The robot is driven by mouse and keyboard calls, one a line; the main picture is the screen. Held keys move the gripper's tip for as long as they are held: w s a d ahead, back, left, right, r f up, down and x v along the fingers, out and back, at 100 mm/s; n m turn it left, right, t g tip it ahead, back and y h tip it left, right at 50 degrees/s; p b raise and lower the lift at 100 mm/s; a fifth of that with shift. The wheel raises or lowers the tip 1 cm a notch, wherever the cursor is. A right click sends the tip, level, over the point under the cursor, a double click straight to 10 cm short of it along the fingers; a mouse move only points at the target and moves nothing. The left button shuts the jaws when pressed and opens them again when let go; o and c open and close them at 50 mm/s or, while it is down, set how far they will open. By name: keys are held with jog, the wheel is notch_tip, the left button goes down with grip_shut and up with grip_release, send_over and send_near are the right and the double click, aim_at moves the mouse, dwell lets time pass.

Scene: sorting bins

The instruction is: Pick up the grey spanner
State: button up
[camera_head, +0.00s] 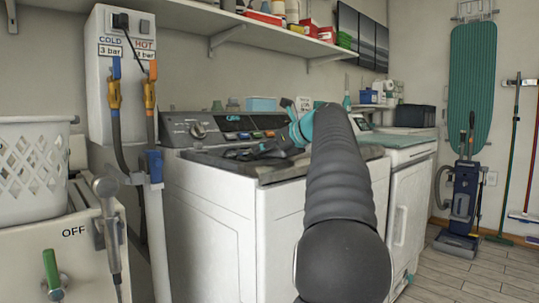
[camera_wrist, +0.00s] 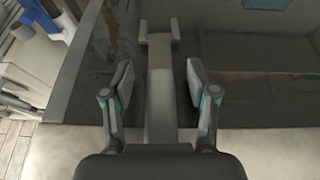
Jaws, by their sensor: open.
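The grey spanner (camera_wrist: 160,95) lies lengthwise up the middle of the wrist view, its forked head toward the top. Its near end is hidden behind my gripper's body. My gripper (camera_wrist: 159,84) is open, with one finger on each side of the spanner's shaft and a gap on both sides. The spanner appears to lie over the dark glossy top (camera_wrist: 250,100) of the white washing machine (camera_head: 235,215). In the head view my gripper (camera_head: 250,153) is low over that top, and I cannot make out the spanner there.
The control panel (camera_head: 225,127) stands behind the machine's top, with a blue box (camera_head: 261,104) behind it. A shelf (camera_head: 235,19) with several items hangs above. A pipe box (camera_head: 122,75) and a white basket (camera_head: 32,160) are at left.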

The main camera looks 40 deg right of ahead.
grip_shut()
